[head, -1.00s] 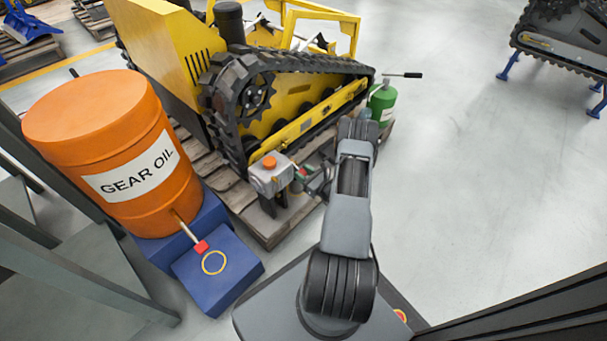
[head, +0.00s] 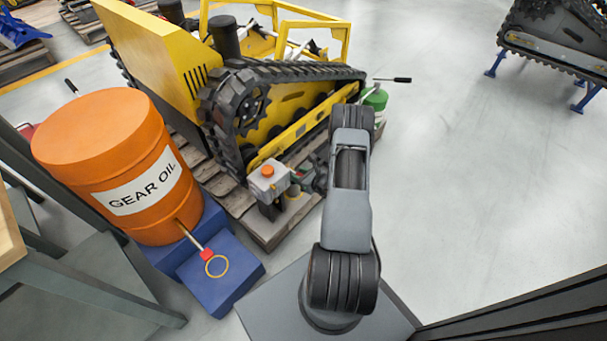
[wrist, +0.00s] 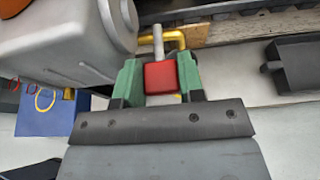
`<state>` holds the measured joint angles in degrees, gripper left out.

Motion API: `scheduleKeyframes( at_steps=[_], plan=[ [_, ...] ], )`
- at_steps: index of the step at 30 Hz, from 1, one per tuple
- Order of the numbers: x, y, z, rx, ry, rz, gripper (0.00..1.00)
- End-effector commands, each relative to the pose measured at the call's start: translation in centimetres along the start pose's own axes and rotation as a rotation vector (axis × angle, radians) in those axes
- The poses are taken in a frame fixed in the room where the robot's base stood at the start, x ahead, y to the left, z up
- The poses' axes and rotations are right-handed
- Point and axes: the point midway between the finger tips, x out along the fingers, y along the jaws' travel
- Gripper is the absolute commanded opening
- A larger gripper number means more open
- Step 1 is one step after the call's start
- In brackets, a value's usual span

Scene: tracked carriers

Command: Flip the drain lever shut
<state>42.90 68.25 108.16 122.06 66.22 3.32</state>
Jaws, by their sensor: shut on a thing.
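The drain lever shows in the wrist view as a red grip (wrist: 160,78) on a short metal stem, beside a grey housing (wrist: 70,40) and in front of a yellow pipe. My gripper (wrist: 160,84) has its green fingers on both sides of the red grip and is shut on it. In the head view the grey housing (head: 266,186) with an orange cap stands at the near end of the yellow tracked carrier (head: 292,108). My gripper (head: 298,178) is just right of the housing, and the lever is mostly hidden there.
A wooden pallet (head: 235,205) lies under the carrier. A green canister (head: 376,98) stands behind my arm.

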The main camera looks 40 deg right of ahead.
Motion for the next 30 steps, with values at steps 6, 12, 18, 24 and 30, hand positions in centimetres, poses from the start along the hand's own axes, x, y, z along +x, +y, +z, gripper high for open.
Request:
scheduleKeyframes(
  at_steps=[6, 12, 18, 24, 30],
  plan=[
    [0.5, 0.8, 0.4, -0.008, 0.034, 0.018, 0.00],
    [0.5, 0.9, 0.4, -0.008, 0.033, 0.018, 0.00],
    [0.5, 0.8, 0.4, -0.008, 0.032, 0.017, 0.47],
    [0.3, 0.8, 0.4, -0.007, 0.032, 0.016, 0.47],
    [-1.8, 0.6, 0.7, -0.005, 0.031, 0.013, 0.47]
  ],
)
